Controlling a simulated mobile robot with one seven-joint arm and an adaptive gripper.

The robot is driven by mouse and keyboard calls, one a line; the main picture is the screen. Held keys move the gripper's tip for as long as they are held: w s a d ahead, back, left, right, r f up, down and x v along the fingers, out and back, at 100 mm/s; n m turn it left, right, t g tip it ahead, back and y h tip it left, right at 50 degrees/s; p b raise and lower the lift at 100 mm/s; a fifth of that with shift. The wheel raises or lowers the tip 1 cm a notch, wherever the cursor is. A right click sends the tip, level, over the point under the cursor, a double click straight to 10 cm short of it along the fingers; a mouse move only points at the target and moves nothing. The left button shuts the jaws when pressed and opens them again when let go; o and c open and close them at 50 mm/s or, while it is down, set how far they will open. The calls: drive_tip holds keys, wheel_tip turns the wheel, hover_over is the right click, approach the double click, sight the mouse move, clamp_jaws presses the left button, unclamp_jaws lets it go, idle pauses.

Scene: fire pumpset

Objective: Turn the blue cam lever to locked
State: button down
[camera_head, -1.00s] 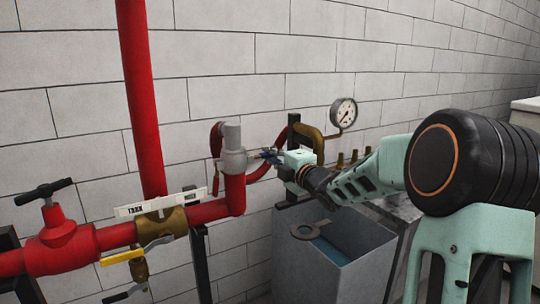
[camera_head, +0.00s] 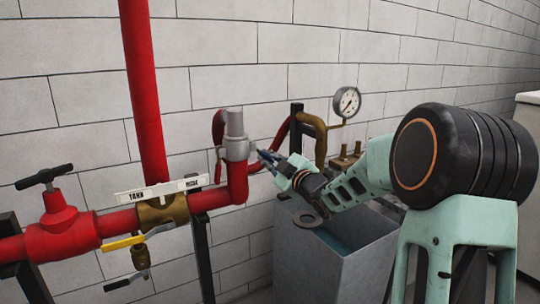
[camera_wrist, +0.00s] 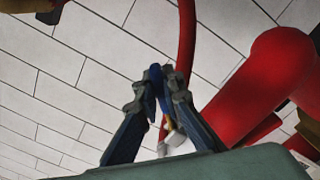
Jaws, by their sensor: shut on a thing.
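The blue cam lever (camera_wrist: 153,82) shows as a narrow blue piece between my fingertips in the wrist view. My gripper (camera_wrist: 160,80) is shut on it. In the camera_head view my gripper (camera_head: 265,159) sits just right of the grey coupling (camera_head: 236,148) on top of the red pipe elbow. The lever is too small and too covered by the fingers there to tell its angle or where it joins the coupling.
A red hose (camera_head: 285,134) arches behind my gripper to a brass pipe and pressure gauge (camera_head: 347,102). A grey open tank (camera_head: 330,262) stands below. A red valve (camera_head: 58,228) and a yellow-handled brass valve (camera_head: 160,212) are at left.

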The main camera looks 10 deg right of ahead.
drive_tip(key=shift+s+a+f+m, duration=0.15)
drive_tip(key=shift+a+f+m, duration=0.25)
drive_tip(key=shift+m, duration=0.55)
drive_tip(key=shift+s+a+f+m, duration=0.25)
drive_tip(key=shift+a+m, duration=0.3)
drive_tip(key=shift+m, duration=0.45)
drive_tip(key=shift+s+a+f+m, duration=0.1)
drive_tip(key=shift+a+f+m, duration=0.3)
drive_tip(key=shift+m, duration=0.55)
drive_tip(key=shift+a, duration=0.1)
drive_tip(key=c, duration=2)
unclamp_jaws()
drive_tip(key=shift+c, duration=0.2)
drive_tip(key=shift+r, duration=0.1)
